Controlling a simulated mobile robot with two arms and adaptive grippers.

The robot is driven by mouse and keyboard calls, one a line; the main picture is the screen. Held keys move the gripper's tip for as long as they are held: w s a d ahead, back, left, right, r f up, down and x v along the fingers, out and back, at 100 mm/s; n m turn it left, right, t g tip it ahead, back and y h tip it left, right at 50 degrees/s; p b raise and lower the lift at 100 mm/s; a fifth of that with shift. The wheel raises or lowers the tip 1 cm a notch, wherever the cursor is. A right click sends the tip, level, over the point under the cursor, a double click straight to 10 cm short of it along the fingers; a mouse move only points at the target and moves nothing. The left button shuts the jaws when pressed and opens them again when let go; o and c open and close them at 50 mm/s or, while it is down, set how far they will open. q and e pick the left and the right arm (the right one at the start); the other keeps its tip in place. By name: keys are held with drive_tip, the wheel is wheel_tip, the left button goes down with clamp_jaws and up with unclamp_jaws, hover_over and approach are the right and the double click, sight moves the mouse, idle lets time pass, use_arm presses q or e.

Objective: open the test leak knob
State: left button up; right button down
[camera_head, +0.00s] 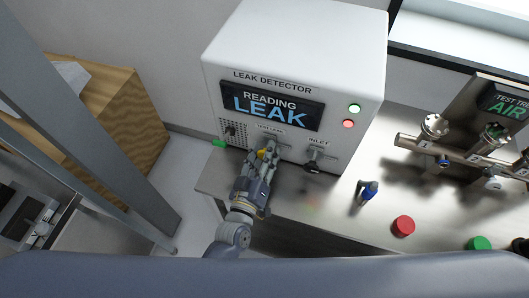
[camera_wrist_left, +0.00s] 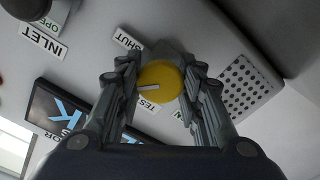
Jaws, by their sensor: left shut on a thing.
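The test leak knob (camera_wrist_left: 161,76) is a round yellow knob with a white pointer line, on the front of the white leak detector (camera_head: 291,52). In the head view it is a small yellow patch (camera_head: 263,154) under the "TEST LEAK" label, mostly hidden by my left gripper (camera_head: 264,158). In the wrist view the two fingers of my left gripper (camera_wrist_left: 160,80) are shut on the knob from both sides. A "SHUT" label (camera_wrist_left: 127,39) lies above-left.
The detector's screen (camera_head: 268,106) reads "READING LEAK". An inlet valve with a dark knob (camera_head: 312,167) sits right of the test leak knob. On the steel bench stand a blue-handled valve (camera_head: 367,192), a red button (camera_head: 403,226) and a green button (camera_head: 479,243). A pipe manifold (camera_head: 460,152) is farther right.

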use_arm(q)
drive_tip(key=n, duration=0.4)
drive_tip(key=shift+f+n+b, duration=0.1)
drive_tip(key=shift+n+b, duration=0.65)
drive_tip(key=shift+n, duration=1.55)
drive_tip(key=o, duration=1.1)
drive_tip(key=shift+s+a, duration=0.2)
drive_tip(key=shift+s, duration=0.25)
drive_tip(key=v, duration=1.1)
